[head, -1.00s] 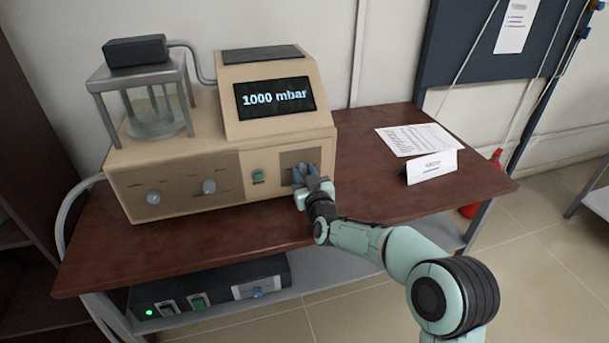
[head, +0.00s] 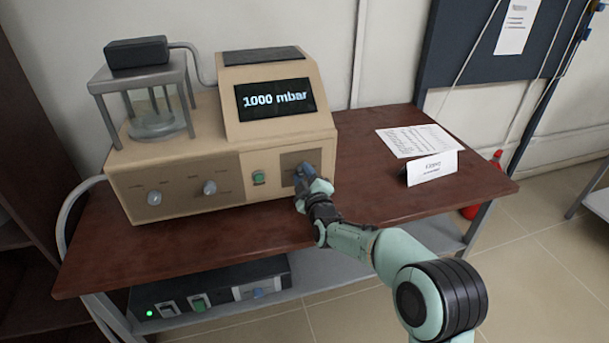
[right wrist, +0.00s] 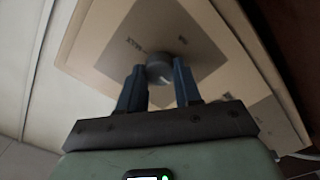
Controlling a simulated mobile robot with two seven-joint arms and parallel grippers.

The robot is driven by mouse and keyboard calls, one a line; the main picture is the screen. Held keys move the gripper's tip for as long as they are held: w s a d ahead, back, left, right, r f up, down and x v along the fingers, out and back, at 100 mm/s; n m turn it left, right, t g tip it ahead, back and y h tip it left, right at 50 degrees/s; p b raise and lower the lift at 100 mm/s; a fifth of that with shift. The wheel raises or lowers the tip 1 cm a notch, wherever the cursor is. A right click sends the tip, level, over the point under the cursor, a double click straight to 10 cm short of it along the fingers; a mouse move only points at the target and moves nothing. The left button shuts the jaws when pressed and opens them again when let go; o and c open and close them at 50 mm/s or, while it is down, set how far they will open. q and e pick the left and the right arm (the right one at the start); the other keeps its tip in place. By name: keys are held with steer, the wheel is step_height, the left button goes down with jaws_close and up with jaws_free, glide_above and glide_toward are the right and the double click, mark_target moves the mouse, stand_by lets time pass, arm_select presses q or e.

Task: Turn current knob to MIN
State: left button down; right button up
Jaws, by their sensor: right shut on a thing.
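The current knob is a round grey knob (right wrist: 160,68) on a darker panel (right wrist: 200,38) of the beige device; in the right wrist view the label MAX shows left of it and another label, too blurred to read surely, shows above. My right gripper (right wrist: 160,88) is shut on this knob, with one blue finger on each side. In the head view my right gripper (head: 303,176) is at the right end of the device's front and hides the knob. My left gripper is not in view.
The beige device (head: 225,185) has a display (head: 275,96) reading 1000 mbar, two other knobs (head: 154,198) (head: 209,187) and a green button (head: 259,178). A folded card (head: 432,168) and paper sheet (head: 407,140) lie right on the brown table (head: 360,190). A black box (head: 205,287) sits below.

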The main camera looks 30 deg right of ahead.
steer(key=shift+n, duration=0.5)
steer(key=o, duration=1)
steer(key=shift+o, duration=0.2)
steer(key=shift+s, duration=0.1)
steer(key=v, duration=1.3)
steer(key=shift+s+f, duration=0.1)
